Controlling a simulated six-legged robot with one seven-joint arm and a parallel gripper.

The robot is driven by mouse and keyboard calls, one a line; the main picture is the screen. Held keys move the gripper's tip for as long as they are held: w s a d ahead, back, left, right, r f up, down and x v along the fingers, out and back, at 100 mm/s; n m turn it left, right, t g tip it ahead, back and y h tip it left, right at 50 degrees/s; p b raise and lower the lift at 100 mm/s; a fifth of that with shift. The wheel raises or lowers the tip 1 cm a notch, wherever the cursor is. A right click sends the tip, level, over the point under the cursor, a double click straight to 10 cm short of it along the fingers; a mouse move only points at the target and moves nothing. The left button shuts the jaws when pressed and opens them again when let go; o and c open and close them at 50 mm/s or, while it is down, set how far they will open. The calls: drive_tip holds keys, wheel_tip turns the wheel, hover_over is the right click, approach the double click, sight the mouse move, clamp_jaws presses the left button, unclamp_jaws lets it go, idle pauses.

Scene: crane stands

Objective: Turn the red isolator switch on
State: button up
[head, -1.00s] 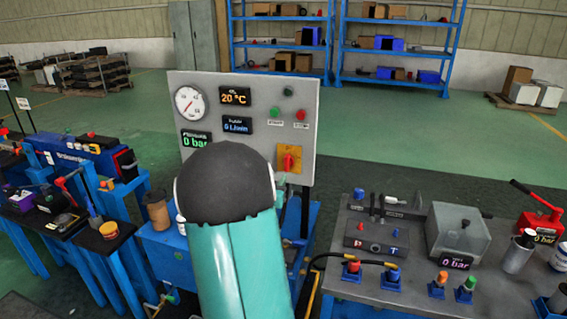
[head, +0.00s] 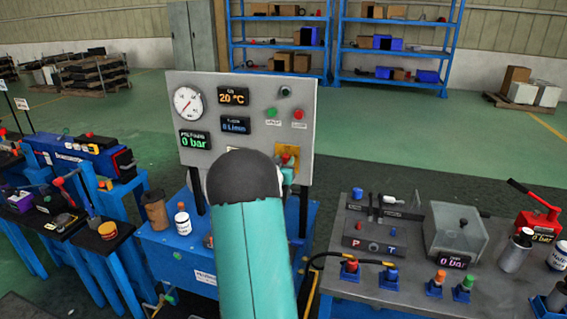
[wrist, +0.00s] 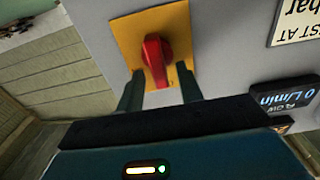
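The red isolator switch (wrist: 156,60) is a red rotary handle on a yellow square plate (wrist: 180,22), mounted on the grey panel. In the wrist view its handle lies roughly upright in the picture, slightly tilted. My gripper (wrist: 160,92) is open, one teal finger on each side below the handle. The handle lies ahead of the gap between the fingertips, and nothing is held. Whether a finger touches the handle or plate cannot be told. In the head view the switch (head: 286,156) shows only in part, with my gripper (head: 288,174) in front of its lower portion.
The grey panel (head: 255,95) also carries a round gauge (head: 188,103), displays and small green and red buttons. A brown cup (head: 156,210) and a white bottle (head: 183,221) stand on the blue bench below. A grey workbench (head: 410,285) with hydraulic parts stands at right.

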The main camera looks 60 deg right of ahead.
clamp_jaws()
drive_tip(key=shift+m, duration=0.4)
drive_tip(key=m, duration=0.3)
drive_tip(key=shift+s+m, duration=0.3)
drive_tip(key=m, duration=0.4)
drive_tip(key=f+m, duration=0.1)
drive_tip(key=m, duration=0.4)
drive_tip(key=s+m, duration=0.1)
drive_tip(key=m, duration=0.3)
drive_tip(key=shift+d+f, duration=0.1)
drive_tip(key=shift+f, duration=0.3)
drive_tip(key=shift+m, duration=0.4)
